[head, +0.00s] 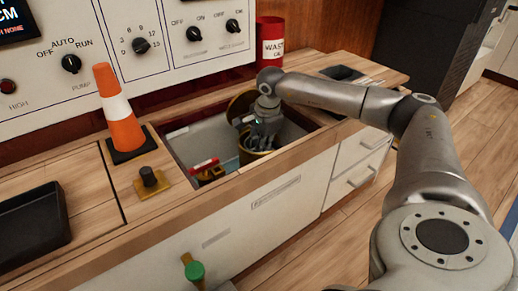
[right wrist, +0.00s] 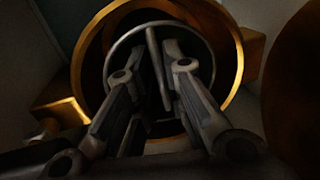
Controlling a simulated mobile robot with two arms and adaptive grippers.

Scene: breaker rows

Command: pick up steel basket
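The steel basket (right wrist: 159,68) shows in the right wrist view as a grey round rim with a bar across it. It sits inside a round brass pot (right wrist: 238,60). My right gripper (right wrist: 156,52) reaches down over it with its two fingers apart, one on each side of the bar. I see gaps between fingers and bar. In the head view my right gripper (head: 262,140) is down in the counter's recess, over the brass pot (head: 245,157), and hides the basket. My left gripper is not in view.
The recess (head: 195,140) has wooden edges close around my right gripper. A red-and-white item (head: 205,166) lies in it. An orange cone (head: 119,115), a black knob (head: 148,177), a black tray (head: 35,227) and a red waste bin (head: 270,40) stand around it.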

